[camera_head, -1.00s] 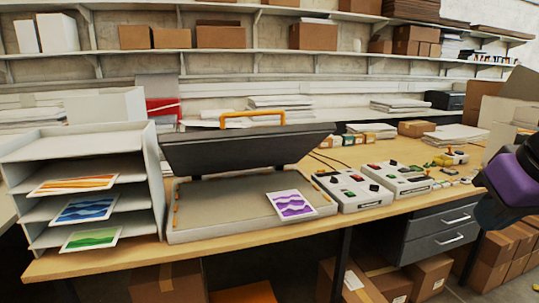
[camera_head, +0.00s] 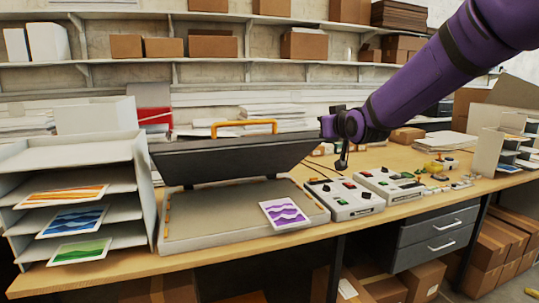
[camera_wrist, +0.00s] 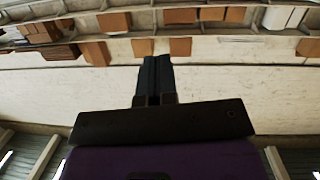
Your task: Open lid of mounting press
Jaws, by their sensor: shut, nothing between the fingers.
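The mounting press stands on the workbench in the head view. Its dark lid (camera_head: 235,157) is raised, tilted back above the pale press bed (camera_head: 215,222), with a clear gap between them. An orange handle (camera_head: 245,123) stands on the lid's upper edge. A purple wavy print (camera_head: 284,213) lies at the bed's right front corner. My gripper (camera_wrist: 155,62) is shut and empty in the wrist view, with the wall and shelves beyond it. In the head view my purple arm reaches in from the upper right, its end right of the lid; the fingertips are hard to make out there.
A white tray rack (camera_head: 140,195) with colored prints stands left of the press. Two control boxes (camera_head: 343,197) (camera_head: 390,185) sit on its right. The workbench (camera_head: 300,238) carries paper stacks behind. Shelves with cardboard boxes line the wall.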

